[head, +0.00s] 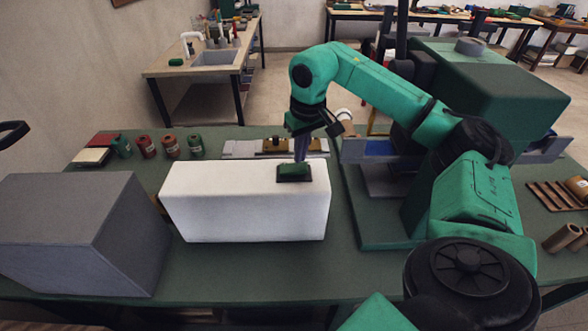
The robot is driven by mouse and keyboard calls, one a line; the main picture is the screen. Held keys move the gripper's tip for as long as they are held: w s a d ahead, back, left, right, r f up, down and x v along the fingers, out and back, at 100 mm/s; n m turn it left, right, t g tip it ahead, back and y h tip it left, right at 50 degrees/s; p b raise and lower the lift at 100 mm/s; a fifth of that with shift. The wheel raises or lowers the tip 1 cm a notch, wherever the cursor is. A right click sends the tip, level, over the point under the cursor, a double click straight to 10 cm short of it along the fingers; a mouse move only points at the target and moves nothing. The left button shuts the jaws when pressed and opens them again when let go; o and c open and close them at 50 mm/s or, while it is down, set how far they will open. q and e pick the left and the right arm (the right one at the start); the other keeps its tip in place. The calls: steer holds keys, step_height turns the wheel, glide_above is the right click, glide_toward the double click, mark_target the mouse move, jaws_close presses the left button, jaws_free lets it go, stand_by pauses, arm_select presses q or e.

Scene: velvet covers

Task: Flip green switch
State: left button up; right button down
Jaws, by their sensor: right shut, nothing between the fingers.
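The green switch (293,173) is a dark green rocker in a black frame on top of a white box (243,210), near the box's right end. My right gripper (300,156) points straight down over the back of the switch, its fingers closed and empty. The fingertips are at or just above the switch's back edge; I cannot tell if they touch. Which way the rocker is tilted is too small to tell. My left gripper is not in view.
A grey block (95,232) stands left of the white box on the green table (230,270). Several small spools (170,146) stand behind it. A green machine (480,80) fills the back right. The table in front of the white box is clear.

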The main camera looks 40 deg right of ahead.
mark_target(300, 166)
steer(key=shift+f+b, duration=0.6)
steer(key=shift+f, duration=0.4)
stand_by(0.3)
step_height(300, 166, up, 7)
steer(key=p, duration=0.6)
steer(key=shift+r+p, duration=0.1)
steer(key=shift+p, duration=0.3)
